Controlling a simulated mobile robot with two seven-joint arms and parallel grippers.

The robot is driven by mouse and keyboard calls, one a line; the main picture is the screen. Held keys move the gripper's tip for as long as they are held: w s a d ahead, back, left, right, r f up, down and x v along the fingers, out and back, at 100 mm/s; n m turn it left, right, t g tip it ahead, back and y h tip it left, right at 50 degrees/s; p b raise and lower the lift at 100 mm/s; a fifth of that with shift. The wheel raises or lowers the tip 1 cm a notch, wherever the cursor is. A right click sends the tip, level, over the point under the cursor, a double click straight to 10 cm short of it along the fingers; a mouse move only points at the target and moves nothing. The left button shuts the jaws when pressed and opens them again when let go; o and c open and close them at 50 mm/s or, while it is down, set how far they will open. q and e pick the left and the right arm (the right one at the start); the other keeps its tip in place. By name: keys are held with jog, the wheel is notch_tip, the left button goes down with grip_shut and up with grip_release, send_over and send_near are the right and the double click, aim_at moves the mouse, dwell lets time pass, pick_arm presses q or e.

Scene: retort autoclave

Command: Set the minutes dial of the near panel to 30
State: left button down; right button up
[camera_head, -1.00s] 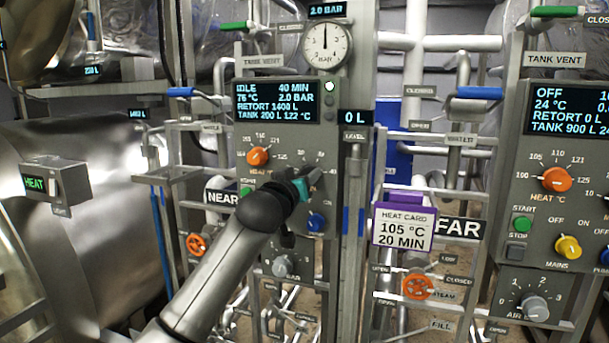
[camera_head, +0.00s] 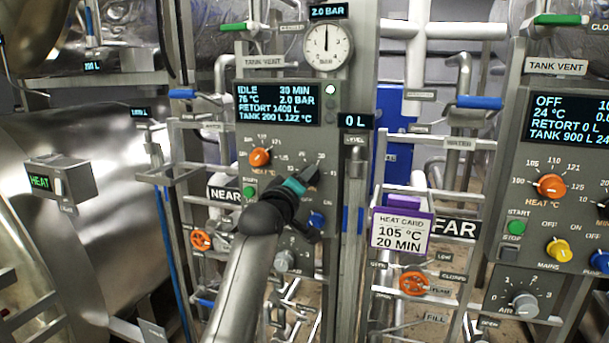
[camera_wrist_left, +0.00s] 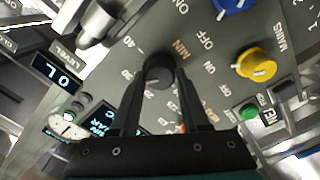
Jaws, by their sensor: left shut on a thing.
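The near panel (camera_head: 245,140) stands in the middle of the head view. Its display (camera_head: 277,104) reads IDLE, 30 MIN, 76 °C, 2.0 BAR. The minutes dial (camera_wrist_left: 160,72) is a dark round knob in the left wrist view, with MIN and numbers printed around it. My left gripper (camera_head: 309,174) is at this dial. In the left wrist view its two fingers (camera_wrist_left: 160,88) stand on either side of the knob and are shut on it. In the head view the gripper and arm hide most of the dial. My right gripper is in neither view.
The orange heat dial (camera_head: 259,157) and blue knob (camera_head: 316,220) sit close to my gripper. A yellow mains knob (camera_wrist_left: 256,64) shows in the wrist view. A heat card (camera_head: 401,231) reads 105 °C, 20 MIN. The far panel (camera_head: 590,185) is at the right, with pipes between.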

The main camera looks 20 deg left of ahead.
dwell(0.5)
pick_arm(q)
jog(key=shift+c, duration=1.9)
grip_release()
jog(key=shift+s, duration=0.15)
jog(key=s+b, duration=0.2)
jog(key=s, duration=1.3)
jog(key=shift+a, duration=0.25)
